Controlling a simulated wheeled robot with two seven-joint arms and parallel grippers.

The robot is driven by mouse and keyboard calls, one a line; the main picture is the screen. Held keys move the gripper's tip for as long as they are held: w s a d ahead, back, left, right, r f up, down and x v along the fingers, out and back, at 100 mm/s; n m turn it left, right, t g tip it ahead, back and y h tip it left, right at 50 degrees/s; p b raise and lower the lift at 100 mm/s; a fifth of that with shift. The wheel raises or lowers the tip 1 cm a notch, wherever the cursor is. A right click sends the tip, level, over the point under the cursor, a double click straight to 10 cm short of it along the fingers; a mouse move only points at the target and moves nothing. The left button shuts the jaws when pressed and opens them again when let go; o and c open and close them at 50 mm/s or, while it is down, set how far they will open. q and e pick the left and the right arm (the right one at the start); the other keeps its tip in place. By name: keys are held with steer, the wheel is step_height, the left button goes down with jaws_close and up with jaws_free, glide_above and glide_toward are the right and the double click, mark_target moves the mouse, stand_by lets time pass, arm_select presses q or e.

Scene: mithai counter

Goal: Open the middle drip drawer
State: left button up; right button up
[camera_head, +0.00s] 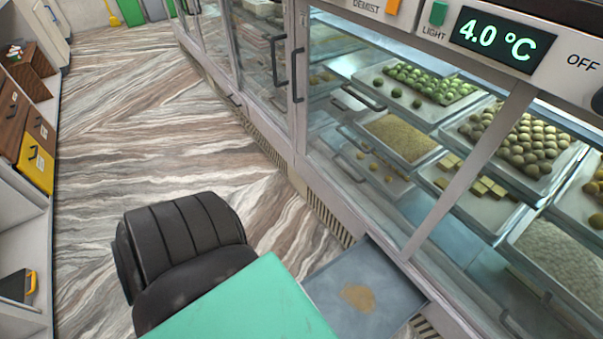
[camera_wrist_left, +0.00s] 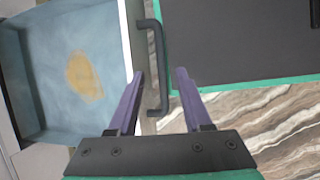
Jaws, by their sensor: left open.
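A drip drawer (camera_head: 325,290) is pulled out from the base of the glass counter, with a yellow-brown stain on its grey-blue floor. The left wrist view shows the same drawer (camera_wrist_left: 45,75) with its white front and dark bar handle (camera_wrist_left: 157,70). My left gripper (camera_wrist_left: 160,75) is open, with its two purple fingers on either side of the handle; whether they touch it is unclear. In the head view my teal arm part covers the drawer's near side and handle, and my left gripper does not show. My right gripper is in neither view.
The glass counter (camera_head: 296,100) runs along the right, with trays of sweets inside and a 4.0 °C display (camera_head: 495,40). Vent strips line its base. Cabinets with a yellow drawer (camera_head: 36,165) stand at left. The marbled floor (camera_head: 130,110) between is clear.

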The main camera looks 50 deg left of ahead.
arm_select(q)
steer(key=p+v, duration=0.3)
steer(key=v, duration=0.5)
steer(key=shift+a, duration=0.1)
